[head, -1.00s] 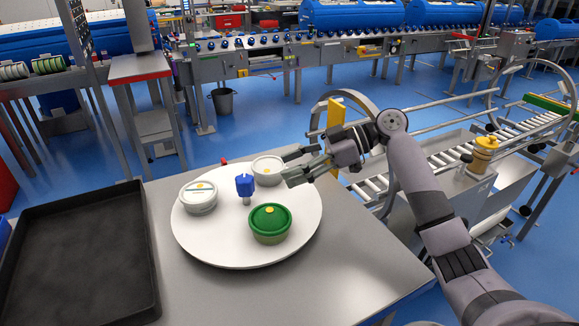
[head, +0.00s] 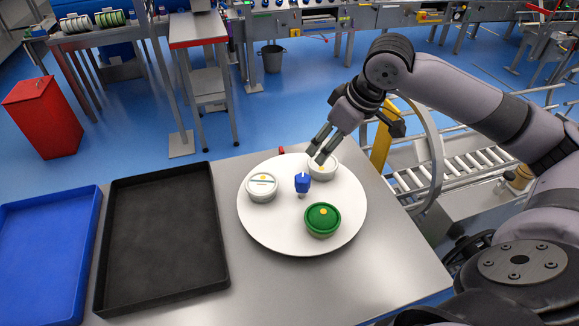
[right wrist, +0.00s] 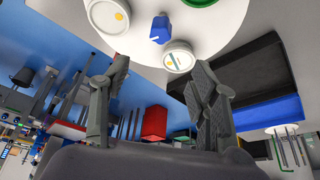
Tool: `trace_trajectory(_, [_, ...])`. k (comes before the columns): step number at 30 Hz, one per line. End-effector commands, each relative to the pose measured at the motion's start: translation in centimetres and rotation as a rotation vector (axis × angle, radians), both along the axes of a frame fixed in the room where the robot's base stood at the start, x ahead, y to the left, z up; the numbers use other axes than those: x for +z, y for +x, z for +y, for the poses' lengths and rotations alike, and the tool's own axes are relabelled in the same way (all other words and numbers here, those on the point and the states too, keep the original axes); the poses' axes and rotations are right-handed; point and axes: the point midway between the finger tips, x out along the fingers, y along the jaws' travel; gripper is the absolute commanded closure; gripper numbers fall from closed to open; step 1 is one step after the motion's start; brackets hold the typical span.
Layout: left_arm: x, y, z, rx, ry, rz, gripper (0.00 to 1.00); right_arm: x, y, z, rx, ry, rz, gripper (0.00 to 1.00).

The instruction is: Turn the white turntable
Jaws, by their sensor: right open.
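The white turntable (head: 268,228) is a round disc on a grey metal table. It carries a white tub with a striped lid (head: 262,187) at left, a white tub (head: 322,165) at the back right, and a green tub (head: 322,220) at the front. A blue handle (head: 302,182) stands near the middle; it also shows in the right wrist view (right wrist: 160,28). My right gripper (head: 320,150) is open and empty, its fingers pointing down toward the back white tub and overlapping it in the picture. Contact cannot be told. My left gripper is out of view.
A black tray (head: 165,240) lies left of the turntable, and a blue tray (head: 45,255) lies beyond it. A small red piece (head: 281,150) sits at the turntable's far edge. A yellow post (head: 381,145) and roller conveyor (head: 455,170) stand to the right. Bare tabletop lies in front.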

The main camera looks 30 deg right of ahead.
Motion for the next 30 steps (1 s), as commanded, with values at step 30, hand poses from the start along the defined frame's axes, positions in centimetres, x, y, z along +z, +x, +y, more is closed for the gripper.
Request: trace_trajectory(30, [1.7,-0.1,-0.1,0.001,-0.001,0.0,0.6,-15.7,6.1,2.1,0.002,0.004,-0.001,0.45])
